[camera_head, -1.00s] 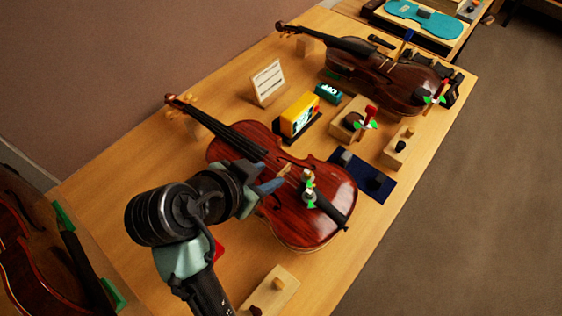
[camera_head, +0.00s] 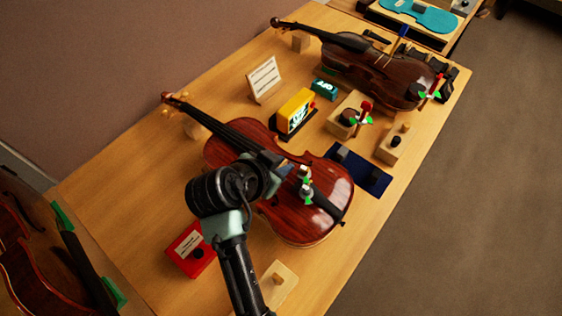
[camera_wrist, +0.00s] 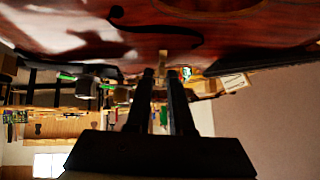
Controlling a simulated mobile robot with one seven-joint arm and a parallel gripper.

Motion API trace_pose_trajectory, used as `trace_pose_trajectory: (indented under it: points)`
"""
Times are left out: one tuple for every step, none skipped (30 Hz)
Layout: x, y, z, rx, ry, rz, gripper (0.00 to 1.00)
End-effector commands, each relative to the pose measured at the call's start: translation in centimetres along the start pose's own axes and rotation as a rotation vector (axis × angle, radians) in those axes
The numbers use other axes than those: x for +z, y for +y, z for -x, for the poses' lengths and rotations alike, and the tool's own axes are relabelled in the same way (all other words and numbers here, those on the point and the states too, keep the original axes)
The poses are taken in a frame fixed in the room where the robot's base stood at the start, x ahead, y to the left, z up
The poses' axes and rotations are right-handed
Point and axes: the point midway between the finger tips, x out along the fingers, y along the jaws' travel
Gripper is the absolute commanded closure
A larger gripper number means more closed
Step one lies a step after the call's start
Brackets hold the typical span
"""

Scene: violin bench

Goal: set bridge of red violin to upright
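The red violin (camera_head: 325,208) lies face up on the bench, and its top fills the upper part of the wrist view (camera_wrist: 250,25). A small pale wooden piece that looks like its bridge (camera_wrist: 165,60) shows against the violin top, at my fingertips. I cannot tell its exact tilt. My gripper (camera_wrist: 161,76) has its two dark fingers apart with a narrow gap, beside or just around that piece; contact is unclear. In the head view my gripper (camera_head: 277,168) is low over the middle of the violin and mostly hides the bridge.
Metal knobs with green marks (camera_head: 305,182) stand close by near the violin's tailpiece. A second, darker violin (camera_head: 385,80) lies farther back. A yellow device (camera_head: 296,111), a red box (camera_head: 188,250), a wooden block (camera_head: 277,285) and a dark blue mat (camera_head: 362,174) surround the red violin.

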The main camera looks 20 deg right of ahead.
Motion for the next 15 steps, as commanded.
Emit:
trace_pose_trajectory:
  points:
    - [-0.01, -0.01, 0.02, 0.000, 0.000, 0.000, 0.91]
    - [-0.01, -0.01, 0.02, 0.000, 0.000, 0.000, 0.96]
    - [-0.01, -0.01, 0.02, 0.000, 0.000, 0.000, 1.00]
    - [-0.01, -0.01, 0.03, 0.000, 0.000, 0.000, 1.00]
    - [-0.01, -0.01, 0.03, 0.000, 0.000, 0.000, 1.00]
    - [-0.01, -0.01, 0.03, 0.000, 0.000, 0.000, 1.00]
    - [-0.01, -0.01, 0.03, 0.000, 0.000, 0.000, 1.00]
    - [-0.01, -0.01, 0.03, 0.000, 0.000, 0.000, 1.00]
    - [-0.01, -0.01, 0.04, 0.000, 0.000, 0.000, 1.00]
    - [-0.01, -0.01, 0.04, 0.000, 0.000, 0.000, 1.00]
    - [-0.01, -0.01, 0.04, 0.000, 0.000, 0.000, 1.00]
    - [-0.02, -0.03, 0.05, 0.001, 0.000, 0.002, 1.00]
    - [-0.04, -0.05, 0.06, 0.004, 0.000, 0.004, 1.00]
    - [-0.06, -0.09, 0.08, 0.009, 0.000, 0.009, 1.00]
    - [-0.11, -0.17, 0.11, 0.018, 0.001, 0.019, 1.00]
